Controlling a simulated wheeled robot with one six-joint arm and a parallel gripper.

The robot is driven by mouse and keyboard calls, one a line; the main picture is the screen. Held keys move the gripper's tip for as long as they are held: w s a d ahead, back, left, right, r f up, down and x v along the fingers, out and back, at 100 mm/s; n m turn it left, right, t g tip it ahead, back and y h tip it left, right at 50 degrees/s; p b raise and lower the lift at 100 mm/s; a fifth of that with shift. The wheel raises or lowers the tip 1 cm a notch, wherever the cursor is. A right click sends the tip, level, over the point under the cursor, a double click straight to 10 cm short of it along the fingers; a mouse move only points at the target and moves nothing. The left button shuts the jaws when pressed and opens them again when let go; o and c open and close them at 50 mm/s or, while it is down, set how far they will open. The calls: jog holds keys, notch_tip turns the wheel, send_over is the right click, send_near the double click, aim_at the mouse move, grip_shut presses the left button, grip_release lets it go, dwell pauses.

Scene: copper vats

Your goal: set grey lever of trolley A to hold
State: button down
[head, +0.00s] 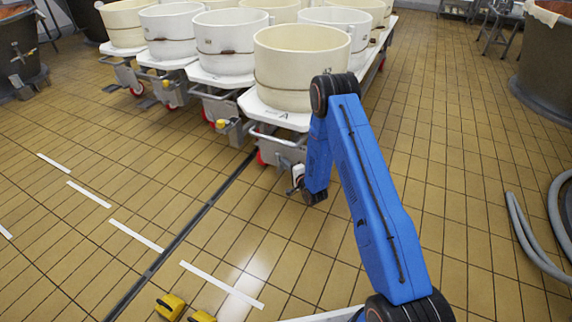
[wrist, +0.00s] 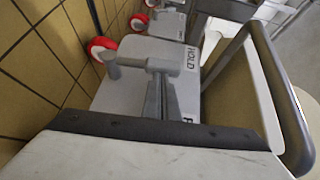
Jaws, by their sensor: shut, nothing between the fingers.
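Trolley A (head: 283,115) is the nearest trolley, marked A on its white deck edge. In the wrist view, a pale lever plate (wrist: 112,95) carries the word HOLD (wrist: 182,62) and a second word, mostly hidden, starting with F. The grey lever (wrist: 128,65) is a rounded bar across the plate, in line with HOLD rather than the F word. My gripper (wrist: 162,98) appears shut and empty, its narrow grey fingers pointing at the bar. I cannot tell whether they touch it. In the head view my wrist hides most of the gripper.
A bent metal tube (wrist: 285,95) runs along the right of the wrist view. Red wheels (wrist: 101,48) show beyond the plate. In the head view, other trolleys with tubs (head: 225,45) stand left and behind. A grey hose (head: 530,235) lies at right; the tiled floor in front is mostly clear.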

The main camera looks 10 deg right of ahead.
aim_at(277, 158)
jog(key=w+a+n+g+h, duration=0.1)
jog(key=w+a+r+n+g, duration=0.1)
jog(key=a+g, duration=0.1)
jog(key=shift+w+a+h, duration=0.15)
jog(key=shift+w+h, duration=0.05)
jog(key=shift+h, duration=0.2)
jog(key=shift+w+a+f+g, duration=0.1)
jog(key=shift+w+a+g, duration=0.25)
jog(key=shift+a, duration=0.15)
dwell(0.4)
